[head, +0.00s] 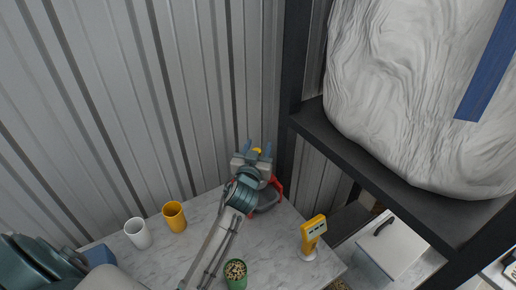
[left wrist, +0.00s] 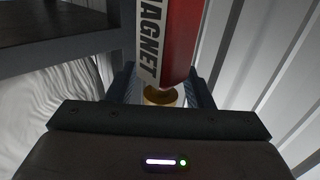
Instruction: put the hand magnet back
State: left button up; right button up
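My left gripper (head: 257,150) is over the far end of the marble-look counter (head: 185,255), near the corrugated wall. Its blue fingers stand on both sides of a small yellow part (head: 257,150). In the left wrist view the gripper (left wrist: 163,88) has its fingers on either side of the hand magnet (left wrist: 180,45), a red body with a white side lettered MAGNET and a yellow end. The fingers seem to close on it. In the head view most of the magnet is hidden by the gripper. My right gripper is not identifiable.
A white cup (head: 138,233), a yellow cup (head: 174,217), a green pot (head: 235,272) and a yellow device (head: 312,232) stand on the counter. A grey item with a red edge (head: 277,186) sits beside my wrist. A dark rack (head: 385,165) holding a white bag (head: 420,90) is at right.

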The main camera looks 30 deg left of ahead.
pick_arm(q)
jog(key=shift+f, duration=0.15)
jog(key=v, duration=1)
jog(key=shift+s+d+r+p, duration=0.25)
jog(key=shift+s+d+p, duration=0.05)
jog(key=shift+p, duration=0.1)
